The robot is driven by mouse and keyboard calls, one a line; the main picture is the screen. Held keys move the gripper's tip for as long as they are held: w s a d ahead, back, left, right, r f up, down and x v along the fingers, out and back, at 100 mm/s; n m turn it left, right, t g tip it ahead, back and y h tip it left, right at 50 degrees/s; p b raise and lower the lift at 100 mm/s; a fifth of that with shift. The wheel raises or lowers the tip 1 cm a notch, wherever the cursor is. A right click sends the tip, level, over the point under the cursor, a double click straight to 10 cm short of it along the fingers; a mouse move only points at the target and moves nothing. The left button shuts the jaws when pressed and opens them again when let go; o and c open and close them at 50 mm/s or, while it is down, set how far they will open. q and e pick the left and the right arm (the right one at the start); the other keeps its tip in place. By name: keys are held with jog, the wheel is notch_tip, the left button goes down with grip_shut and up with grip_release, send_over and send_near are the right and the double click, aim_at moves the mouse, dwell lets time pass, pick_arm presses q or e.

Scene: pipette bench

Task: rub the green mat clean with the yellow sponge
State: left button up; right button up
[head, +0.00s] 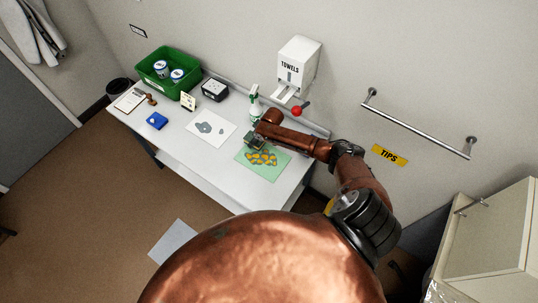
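The green mat (266,174) lies near the right end of the white table. Several orange-yellow blotches (262,158) cover its middle. My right arm reaches in from the right over the table. My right gripper (252,144) points down at the mat's back left edge, close above or touching the surface; I cannot tell which. Its fingers are too small and dark to show whether they are open or shut. I cannot make out the yellow sponge clearly; it may be hidden at the gripper. My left gripper is not in view.
A spray bottle (255,106) stands just behind my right gripper. A white sheet with grey blotches (222,129) lies left of the mat. A towel dispenser (299,60) hangs behind.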

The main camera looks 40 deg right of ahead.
aim_at(252, 137)
notch_tip(252, 137, up, 3)
jog(key=shift+a+r+p, duration=0.1)
jog(key=shift+p, duration=1.1)
jog(key=shift+r+p, duration=0.25)
jog(key=shift+p, duration=0.1)
jog(key=shift+s+r+p, duration=0.1)
jog(key=shift+r+p, duration=0.5)
jog(key=shift+r, duration=0.15)
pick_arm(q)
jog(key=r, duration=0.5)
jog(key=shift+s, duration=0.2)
pick_arm(e)
jog(key=shift+f, duration=0.1)
